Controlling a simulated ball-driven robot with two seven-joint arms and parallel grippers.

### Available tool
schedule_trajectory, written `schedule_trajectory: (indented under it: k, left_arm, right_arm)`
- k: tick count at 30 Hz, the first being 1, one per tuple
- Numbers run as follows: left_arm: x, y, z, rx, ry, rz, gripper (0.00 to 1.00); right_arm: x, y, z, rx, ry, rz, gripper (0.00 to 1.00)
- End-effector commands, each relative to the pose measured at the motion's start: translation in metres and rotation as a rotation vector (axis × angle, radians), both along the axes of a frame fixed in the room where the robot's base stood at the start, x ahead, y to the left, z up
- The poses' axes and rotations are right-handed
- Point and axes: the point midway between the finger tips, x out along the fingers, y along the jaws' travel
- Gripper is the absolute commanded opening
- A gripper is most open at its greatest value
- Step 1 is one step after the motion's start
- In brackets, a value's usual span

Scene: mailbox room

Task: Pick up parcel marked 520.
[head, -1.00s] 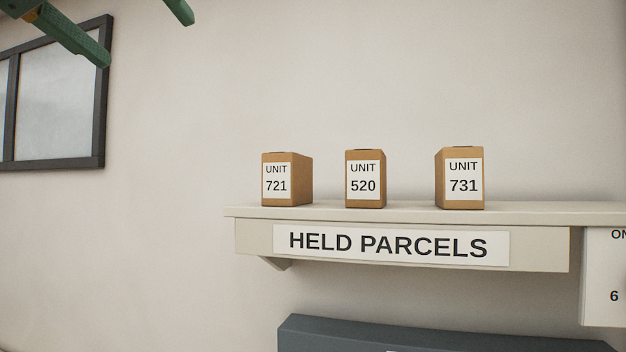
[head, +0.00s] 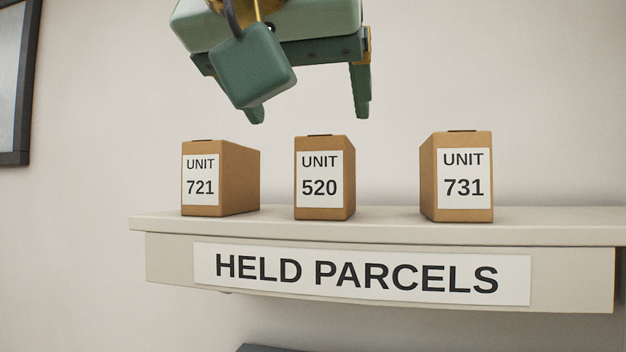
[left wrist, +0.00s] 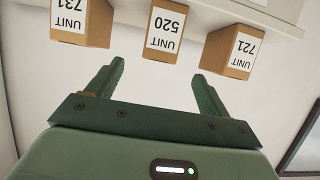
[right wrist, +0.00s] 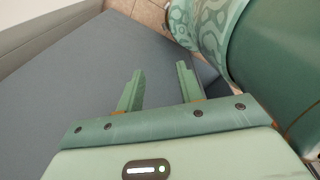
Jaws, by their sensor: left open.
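The parcel marked 520 (head: 324,180) is a brown box with a white UNIT 520 label, standing upright in the middle of the shelf. It also shows in the left wrist view (left wrist: 166,31), upside down, beyond and between my fingers. My left gripper (head: 309,115) is open and empty, above and apart from the parcels in the head view. In the left wrist view its fingers (left wrist: 152,85) are spread. My right gripper (right wrist: 158,82) shows only in the right wrist view, open and empty over a dark grey surface.
Parcel 721 (head: 238,178) stands left of parcel 520 and parcel 731 (head: 456,177) stands right, with gaps between. The shelf (head: 390,233) carries a HELD PARCELS sign (head: 360,273). A dark-framed window (head: 14,80) is at far left. The dark grey surface (right wrist: 70,85) lies below my right gripper.

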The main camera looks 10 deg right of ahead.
Motion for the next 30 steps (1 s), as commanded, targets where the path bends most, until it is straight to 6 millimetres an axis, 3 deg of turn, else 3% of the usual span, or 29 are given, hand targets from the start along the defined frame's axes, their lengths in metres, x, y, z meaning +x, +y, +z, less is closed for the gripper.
schedule_trajectory:
  k: [4, 9, 16, 24, 30]
  left_arm:
    - [0.033, -0.014, -0.016, -0.001, 0.007, 0.0, 0.8]
    - [0.062, -0.026, -0.028, -0.001, 0.005, 0.0, 0.8]
    - [0.08, -0.033, -0.036, -0.001, 0.004, 0.0, 0.8]
    - [0.114, -0.047, -0.051, -0.001, 0.004, 0.0, 0.8]
    - [0.119, -0.048, -0.053, -0.002, 0.001, 0.001, 0.8]
  right_arm:
    - [-0.015, 0.008, 0.001, 0.01, 0.021, -0.003, 0.36]
    - [-0.017, 0.015, 0.004, 0.019, 0.024, -0.004, 0.36]
    - [-0.006, 0.011, 0.007, 0.014, 0.009, -0.002, 0.36]
    - [-0.007, 0.008, 0.016, 0.01, 0.009, -0.001, 0.36]
    - [-0.007, 0.006, 0.016, 0.007, 0.009, -0.001, 0.36]
